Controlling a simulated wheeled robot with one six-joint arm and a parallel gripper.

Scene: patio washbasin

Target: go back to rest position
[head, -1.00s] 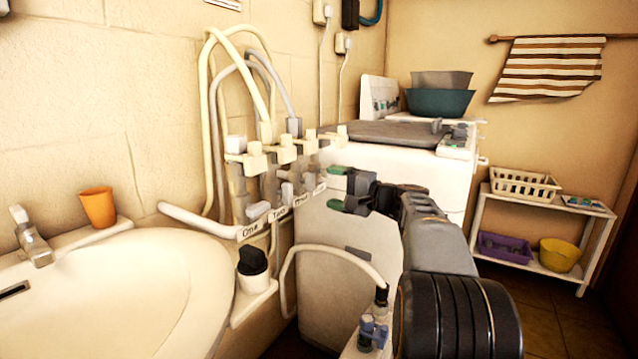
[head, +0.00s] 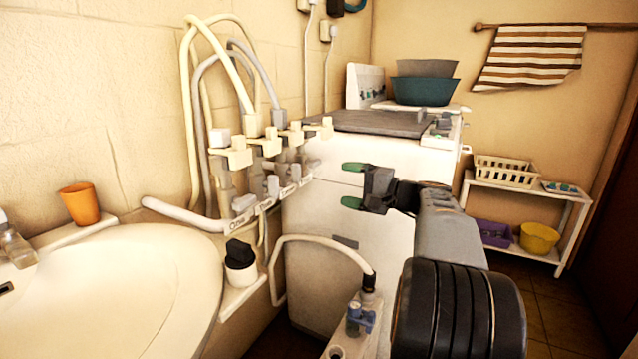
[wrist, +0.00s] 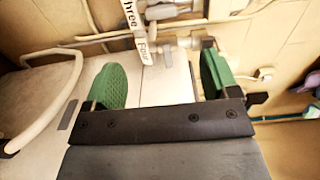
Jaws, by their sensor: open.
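My gripper (head: 352,185) is in the middle of the head view, in front of the white washing machine (head: 330,235). Its two green-padded fingers are apart, with nothing between them. In the wrist view the open fingers (wrist: 158,85) point toward the labelled valves. The row of cream and grey valves (head: 262,150) on the wall is to the left of my gripper and apart from it. Labels below the valves read in part "Three" and "Four" in the wrist view (wrist: 140,22).
A white basin (head: 150,290) with an orange cup (head: 80,204) is at the left. A hose (head: 320,241) loops to a fitting with a blue tap (head: 358,318) below my gripper. A white shelf (head: 520,192) stands at the right, with bare floor before it.

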